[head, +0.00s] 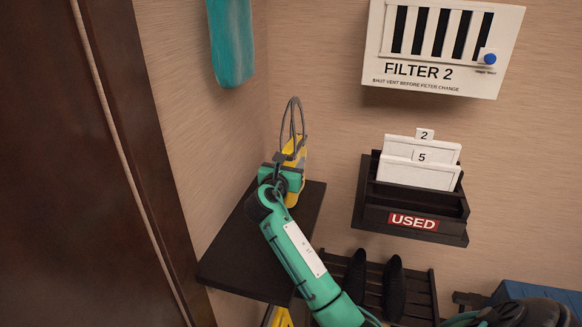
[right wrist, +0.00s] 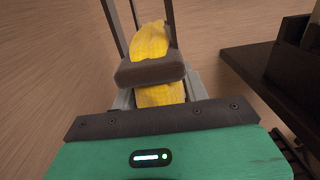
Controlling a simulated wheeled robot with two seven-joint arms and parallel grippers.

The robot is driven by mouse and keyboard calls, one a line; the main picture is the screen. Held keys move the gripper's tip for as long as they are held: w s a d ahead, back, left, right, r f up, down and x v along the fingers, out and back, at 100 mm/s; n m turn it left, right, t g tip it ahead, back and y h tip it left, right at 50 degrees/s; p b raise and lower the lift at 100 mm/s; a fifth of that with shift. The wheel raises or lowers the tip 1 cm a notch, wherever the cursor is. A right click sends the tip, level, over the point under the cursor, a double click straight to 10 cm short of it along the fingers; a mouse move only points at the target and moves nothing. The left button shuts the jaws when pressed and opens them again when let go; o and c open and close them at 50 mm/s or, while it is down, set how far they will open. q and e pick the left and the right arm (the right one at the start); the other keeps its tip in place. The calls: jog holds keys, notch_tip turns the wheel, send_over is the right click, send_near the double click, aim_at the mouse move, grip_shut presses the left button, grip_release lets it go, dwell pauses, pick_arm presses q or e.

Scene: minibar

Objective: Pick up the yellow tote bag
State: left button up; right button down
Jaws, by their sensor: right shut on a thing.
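The yellow tote bag (head: 299,160) with grey looped handles (head: 291,115) is upright over the black corner shelf (head: 245,262) in the head view. I cannot tell whether its base touches the shelf. My right gripper (head: 281,162) is at the bag's near side and partly hides it. In the right wrist view, the gripper (right wrist: 151,70) is shut on the bag, and the yellow bag (right wrist: 151,40) shows behind and below the dark grey finger. Grey straps rise on both sides of the yellow there. My left gripper is not in view.
A black rack marked USED (head: 365,205) holds white cards on the wall at the right. The FILTER 2 box (head: 435,75) is above it. A teal hanging cloth (head: 230,45) is upper left. Dark shoes (head: 393,285) rest on a slatted rack. A dark wooden panel (head: 70,180) stands left.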

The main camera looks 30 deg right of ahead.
aim_at(291, 109)
notch_tip(291, 109, up, 20)
jog(key=shift+f+b, duration=0.15)
jog(key=shift+b, duration=0.45)
jog(key=shift+f, duration=0.1)
